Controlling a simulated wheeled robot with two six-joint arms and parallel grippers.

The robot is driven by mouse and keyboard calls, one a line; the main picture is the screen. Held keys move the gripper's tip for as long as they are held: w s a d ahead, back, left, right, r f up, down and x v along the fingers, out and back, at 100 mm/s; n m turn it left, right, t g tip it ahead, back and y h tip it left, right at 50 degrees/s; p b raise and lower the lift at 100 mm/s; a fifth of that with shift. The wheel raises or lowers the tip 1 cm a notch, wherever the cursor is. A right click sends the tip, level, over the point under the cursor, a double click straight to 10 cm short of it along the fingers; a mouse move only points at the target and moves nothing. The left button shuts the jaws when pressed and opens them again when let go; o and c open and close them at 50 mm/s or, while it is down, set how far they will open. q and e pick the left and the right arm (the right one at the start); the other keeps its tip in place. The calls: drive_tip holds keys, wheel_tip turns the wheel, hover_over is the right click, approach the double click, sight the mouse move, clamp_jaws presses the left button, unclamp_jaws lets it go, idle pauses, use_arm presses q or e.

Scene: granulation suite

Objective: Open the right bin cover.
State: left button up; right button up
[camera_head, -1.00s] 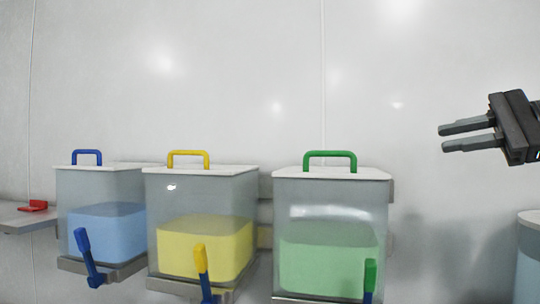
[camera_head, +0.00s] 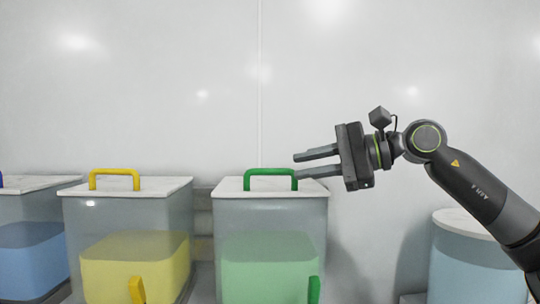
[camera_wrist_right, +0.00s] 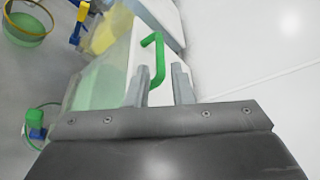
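The right bin (camera_head: 270,235) is a clear box with green contents. Its white cover (camera_head: 312,190) lies flat on top and carries a green handle (camera_head: 270,172). My right gripper (camera_head: 297,165) is open and empty, its fingers pointing left at the right end of the handle. In the right wrist view the green handle (camera_wrist_right: 156,48) stands just ahead of the two finger tips (camera_wrist_right: 160,72), and its near end shows close to the gap between them. I cannot tell whether they touch. My left gripper is not in view.
The yellow-handled bin (camera_head: 130,240) and the blue bin (camera_head: 35,240) stand to the left, covers on. A round white-topped container (camera_head: 468,260) stands at the right, below my right arm. The wall behind is bare. A round basket (camera_wrist_right: 27,22) shows in the right wrist view.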

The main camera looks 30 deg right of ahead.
sight(277, 169)
drive_tip(key=p+x, duration=0.4)
drive_tip(key=x, duration=0.2)
drive_tip(key=shift+r, duration=0.1)
drive_tip(key=shift+p+x, duration=0.65)
drive_tip(key=shift+x, duration=0.15)
clamp_jaws()
